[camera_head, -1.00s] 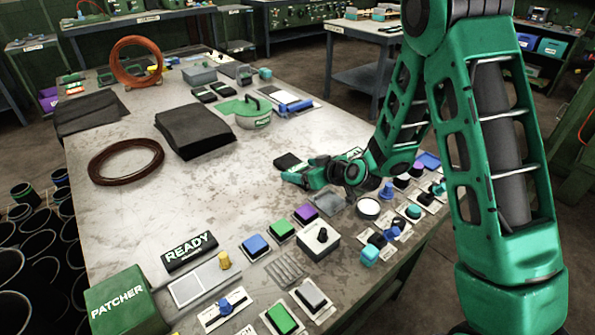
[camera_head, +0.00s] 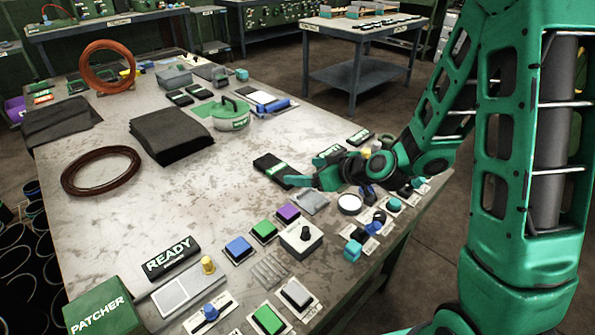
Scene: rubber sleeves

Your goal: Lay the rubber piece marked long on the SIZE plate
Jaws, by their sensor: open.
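A black rubber piece (camera_head: 265,163) with a pale green and white band lies on the table at the middle right. Its marking is too small to read. My gripper (camera_head: 312,170) is open at this piece's right end, low over the table. One green finger reaches toward the piece's near right edge; I cannot tell whether they touch. The other finger is partly hidden. Another black labelled piece (camera_head: 360,138) lies beyond my gripper at the table's right edge. Two more black labelled pieces (camera_head: 180,98) lie at the back. I cannot make out which plate reads SIZE.
Buttons, knobs and a grey plate (camera_head: 311,201) crowd the table's near right. The table's middle is clear.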

